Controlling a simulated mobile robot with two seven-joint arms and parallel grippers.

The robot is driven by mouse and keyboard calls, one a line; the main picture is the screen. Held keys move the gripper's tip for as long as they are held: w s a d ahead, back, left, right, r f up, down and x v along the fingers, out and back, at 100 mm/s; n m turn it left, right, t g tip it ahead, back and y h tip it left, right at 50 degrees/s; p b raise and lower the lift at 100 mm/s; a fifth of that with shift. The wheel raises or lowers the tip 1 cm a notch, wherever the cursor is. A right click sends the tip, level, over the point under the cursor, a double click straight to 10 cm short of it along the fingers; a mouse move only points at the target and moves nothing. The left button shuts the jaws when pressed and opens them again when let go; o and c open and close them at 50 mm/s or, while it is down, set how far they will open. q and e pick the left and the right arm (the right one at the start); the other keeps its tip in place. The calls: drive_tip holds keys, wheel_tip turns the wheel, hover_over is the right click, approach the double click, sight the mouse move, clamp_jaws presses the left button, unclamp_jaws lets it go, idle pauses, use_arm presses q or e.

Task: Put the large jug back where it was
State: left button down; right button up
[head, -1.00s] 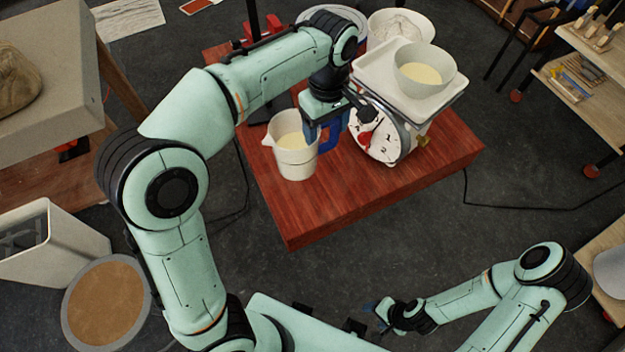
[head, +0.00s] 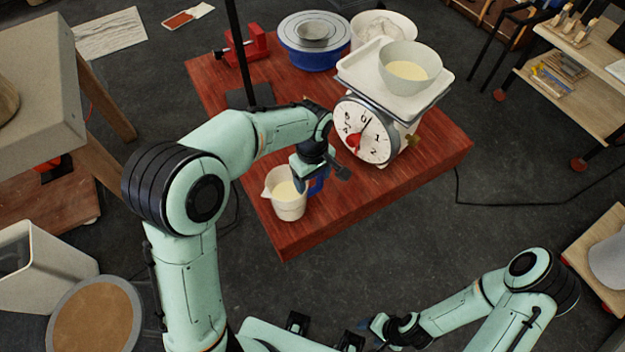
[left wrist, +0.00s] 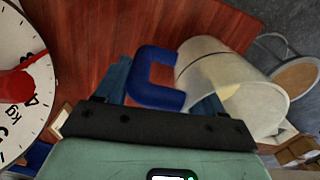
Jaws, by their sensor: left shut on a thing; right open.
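The large jug (head: 288,204), white with a spout and pale yellow contents, is upright near the front left corner of the red wooden table (head: 420,185). I cannot tell whether its base touches the tabletop. My left gripper (head: 309,184) is shut on its blue handle, on the jug's right side. In the left wrist view the blue handle (left wrist: 153,78) is between the fingers and the white jug body (left wrist: 232,82) is to the right. My right gripper (head: 371,328) is open and empty, low in the head view, away from the table.
A dial scale (head: 364,132) with a bowl (head: 409,72) on its tray stands right of my left gripper. Behind are a blue-sided wheel (head: 314,55), a white tub (head: 384,30) and a red clamp (head: 241,50). The table's front right part is clear.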

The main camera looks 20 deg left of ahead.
use_arm(q)
drive_tip(key=shift+f, duration=0.65)
use_arm(e)
drive_tip(key=shift+s+f, duration=0.1)
use_arm(q)
drive_tip(key=shift+f, duration=0.2)
drive_tip(key=shift+c, duration=0.5)
unclamp_jaws()
drive_tip(key=shift+r, duration=0.1)
wheel_tip(320, 180, up, 12)
drive_tip(key=shift+a+r+p, duration=0.1)
drive_tip(key=shift+p, duration=0.65)
use_arm(e)
drive_tip(key=shift+w+r, duration=0.65)
drive_tip(key=shift+r, duration=0.3)
